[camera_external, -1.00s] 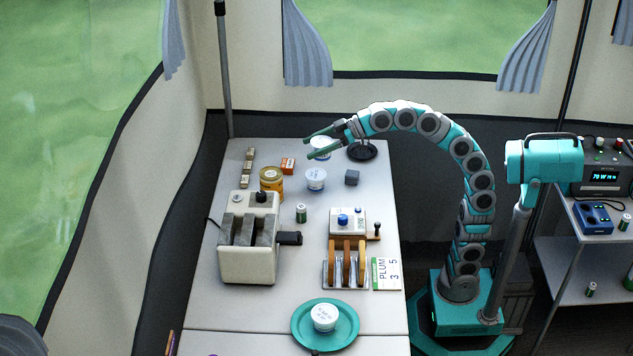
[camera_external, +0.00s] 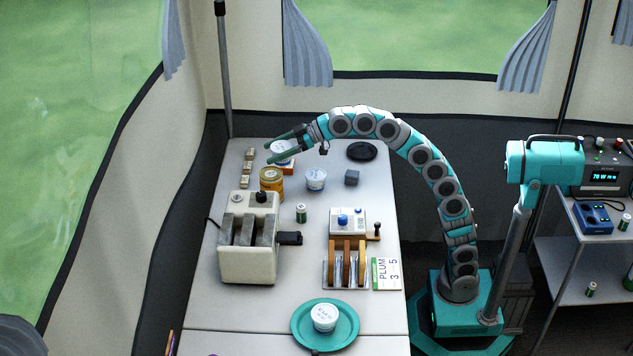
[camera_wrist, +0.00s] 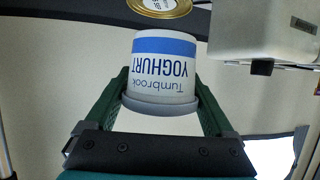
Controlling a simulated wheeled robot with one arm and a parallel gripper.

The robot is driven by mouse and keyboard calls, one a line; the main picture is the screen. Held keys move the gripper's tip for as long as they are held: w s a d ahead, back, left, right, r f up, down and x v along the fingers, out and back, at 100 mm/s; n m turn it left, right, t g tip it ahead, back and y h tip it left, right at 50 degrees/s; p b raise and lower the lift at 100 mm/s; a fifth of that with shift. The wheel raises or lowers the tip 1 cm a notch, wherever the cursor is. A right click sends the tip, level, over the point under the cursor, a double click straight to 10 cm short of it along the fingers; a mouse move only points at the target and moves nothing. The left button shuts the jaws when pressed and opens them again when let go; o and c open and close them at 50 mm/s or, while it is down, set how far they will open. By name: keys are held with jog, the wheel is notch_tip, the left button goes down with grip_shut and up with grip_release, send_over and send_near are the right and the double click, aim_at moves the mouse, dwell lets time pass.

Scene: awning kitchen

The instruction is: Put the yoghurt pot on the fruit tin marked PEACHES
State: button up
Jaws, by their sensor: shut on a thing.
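My gripper (camera_external: 271,149) is shut on a white yoghurt pot (camera_external: 283,148) above the far left part of the table. In the wrist view the pot (camera_wrist: 165,75) sits between the two green fingers, with a blue band and the word YOGHURT upside down in the picture. A yellow-orange fruit tin with a gold lid (camera_external: 271,173) stands on the table a little nearer the camera than the held pot. A gold lid (camera_wrist: 160,5) shows at the top edge of the wrist view, apart from the pot. The tin's marking is not readable.
A second yoghurt pot (camera_external: 316,179) and a grey cube (camera_external: 352,177) stand right of the tin. Small blocks (camera_external: 247,168) line the left. A cream toaster-like machine (camera_external: 248,252) stands in front. Another pot (camera_external: 325,318) sits on a teal plate.

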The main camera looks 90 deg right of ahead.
jog(key=shift+w+f, duration=0.2)
jog(key=shift+w, duration=1.75)
jog(key=shift+f+b, duration=0.4)
jog(key=shift+f, duration=1.35)
jog(key=shift+f, duration=0.2)
jog(key=o, duration=1.2)
jog(key=shift+r, duration=0.15)
jog(key=shift+r, duration=0.15)
jog(key=v, duration=1.2)
jog(key=shift+p, duration=0.3)
